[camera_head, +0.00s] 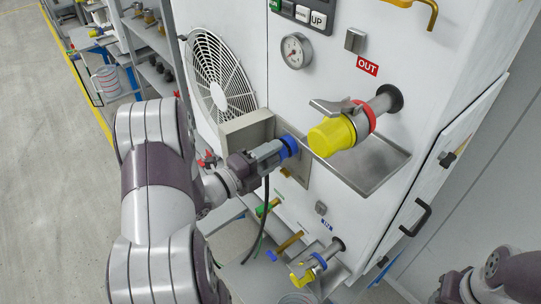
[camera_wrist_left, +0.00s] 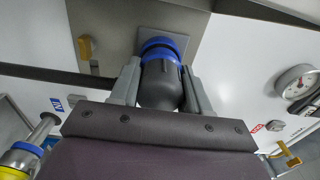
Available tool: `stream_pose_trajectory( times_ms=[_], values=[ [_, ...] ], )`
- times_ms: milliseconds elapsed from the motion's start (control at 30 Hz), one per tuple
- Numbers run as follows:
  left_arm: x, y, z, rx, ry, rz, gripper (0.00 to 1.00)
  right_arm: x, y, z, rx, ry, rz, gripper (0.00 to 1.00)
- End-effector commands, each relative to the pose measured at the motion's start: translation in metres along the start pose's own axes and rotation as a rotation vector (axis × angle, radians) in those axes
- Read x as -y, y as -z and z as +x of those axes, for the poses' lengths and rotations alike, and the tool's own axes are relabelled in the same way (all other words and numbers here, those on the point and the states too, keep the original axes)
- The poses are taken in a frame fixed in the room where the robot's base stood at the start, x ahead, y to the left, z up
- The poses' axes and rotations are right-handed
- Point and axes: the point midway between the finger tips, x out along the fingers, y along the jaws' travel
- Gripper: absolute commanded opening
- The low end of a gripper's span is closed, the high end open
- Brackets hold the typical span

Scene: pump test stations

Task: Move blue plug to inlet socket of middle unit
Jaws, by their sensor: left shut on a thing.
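The blue plug (camera_head: 289,146) has a dark body and a blue ring. My left gripper (camera_head: 271,153) is shut on it, in front of the white unit. In the left wrist view the plug (camera_wrist_left: 161,80) sits between both fingers, its blue end at a grey square plate (camera_wrist_left: 165,40). I cannot tell whether it touches the plate. The inlet pipe (camera_head: 328,251), below the blue IN label (camera_head: 327,224), has a blue ring and a yellow cap (camera_head: 303,274). It also shows in the left wrist view (camera_wrist_left: 40,132). My right gripper is not visible.
The outlet's large yellow cap (camera_head: 331,137) with a red ring stands just right of my left gripper, over a metal drip tray (camera_head: 372,165). A fan grille (camera_head: 219,75) is behind. A black hose (camera_head: 262,225) hangs below the gripper. Open floor (camera_head: 40,180) lies left.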

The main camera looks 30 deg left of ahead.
Motion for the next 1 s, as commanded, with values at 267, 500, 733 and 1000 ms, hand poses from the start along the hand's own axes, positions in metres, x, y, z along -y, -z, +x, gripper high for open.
stream_pose_trajectory(
  times_ms=[267, 500, 733, 1000],
  values=[
    [0.0005, -0.0001, 0.0001, 0.001, -0.003, 0.002, 0.0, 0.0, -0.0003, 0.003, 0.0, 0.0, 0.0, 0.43],
    [0.0003, -0.0001, 0.0001, 0.001, -0.003, 0.001, 0.0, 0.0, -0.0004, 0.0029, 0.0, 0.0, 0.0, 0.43],
    [0.0001, 0.0, 0.0001, 0.001, -0.003, 0.001, 0.0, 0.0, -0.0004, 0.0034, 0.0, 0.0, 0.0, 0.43],
    [-0.0003, 0.0, 0.0, 0.001, -0.003, 0.0, 0.0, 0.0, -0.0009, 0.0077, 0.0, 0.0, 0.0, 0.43]
  ],
)
